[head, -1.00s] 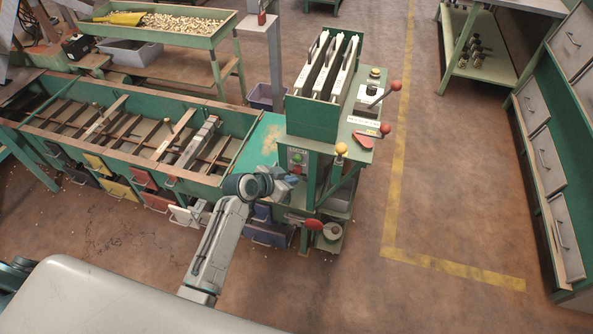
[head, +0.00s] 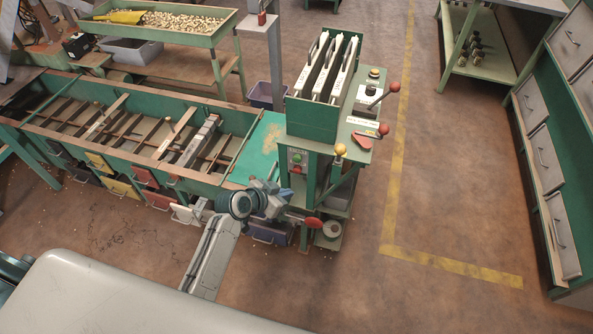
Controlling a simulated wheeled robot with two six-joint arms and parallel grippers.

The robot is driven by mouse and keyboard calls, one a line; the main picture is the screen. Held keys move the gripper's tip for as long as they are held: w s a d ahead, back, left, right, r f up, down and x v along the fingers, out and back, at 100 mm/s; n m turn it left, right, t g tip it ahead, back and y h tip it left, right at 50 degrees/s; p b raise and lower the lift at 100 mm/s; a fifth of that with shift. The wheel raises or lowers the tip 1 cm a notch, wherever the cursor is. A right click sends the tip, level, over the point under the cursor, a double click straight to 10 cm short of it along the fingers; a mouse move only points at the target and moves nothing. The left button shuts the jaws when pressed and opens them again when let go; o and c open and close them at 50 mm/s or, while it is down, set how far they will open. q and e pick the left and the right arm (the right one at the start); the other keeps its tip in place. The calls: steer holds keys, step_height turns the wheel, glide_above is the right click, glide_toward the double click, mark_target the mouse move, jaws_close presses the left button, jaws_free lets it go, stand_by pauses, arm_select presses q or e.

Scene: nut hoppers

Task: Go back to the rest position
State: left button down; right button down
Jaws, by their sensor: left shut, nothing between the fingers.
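My left gripper (head: 284,194) shows at the lower middle of the head view, at the end of my grey arm. Its jaws are small and partly hidden by the wrist; they are shut with nothing seen between them. It is in front of the green machine (head: 312,117), near the lever with the red handle (head: 305,221) low on its front. Whether it touches anything there I cannot tell. My right gripper is not in view.
A long green hopper trough (head: 225,131) with coloured drawers below (head: 143,178) stands to the left. A tray of nuts (head: 185,24) is behind it. Drawer cabinets (head: 545,159) line the right. The brown floor (head: 450,170) between is clear.

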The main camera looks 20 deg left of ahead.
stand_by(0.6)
arm_select(q)
steer(key=s+a+f+n+g+y, duration=0.1)
steer(key=s+a+f, duration=0.1)
steer(key=s+f, duration=0.5)
steer(key=s+a+f+n+g+y, duration=0.1)
steer(key=s+a+f+n+y, duration=0.15)
steer(key=f, duration=0.75)
steer(key=s+a+f+n+g+y, duration=0.1)
steer(key=s+a+f, duration=0.25)
steer(key=f, duration=0.55)
steer(key=s+a+f+g, duration=0.1)
steer(key=s+f, duration=0.4)
steer(key=s, duration=0.6)
steer(key=s+a+f+n+g+y, duration=0.1)
steer(key=s+a+f+g, duration=0.1)
steer(key=s+f, duration=0.4)
steer(key=s+a+f+g+y, duration=0.1)
steer(key=s+a+f, duration=0.2)
steer(key=s, duration=1.3)
step_height(320, 180, down, 3)
steer(key=shift+s+r+g, duration=0.1)
steer(key=shift+s+g, duration=0.25)
steer(key=shift+g, duration=0.05)
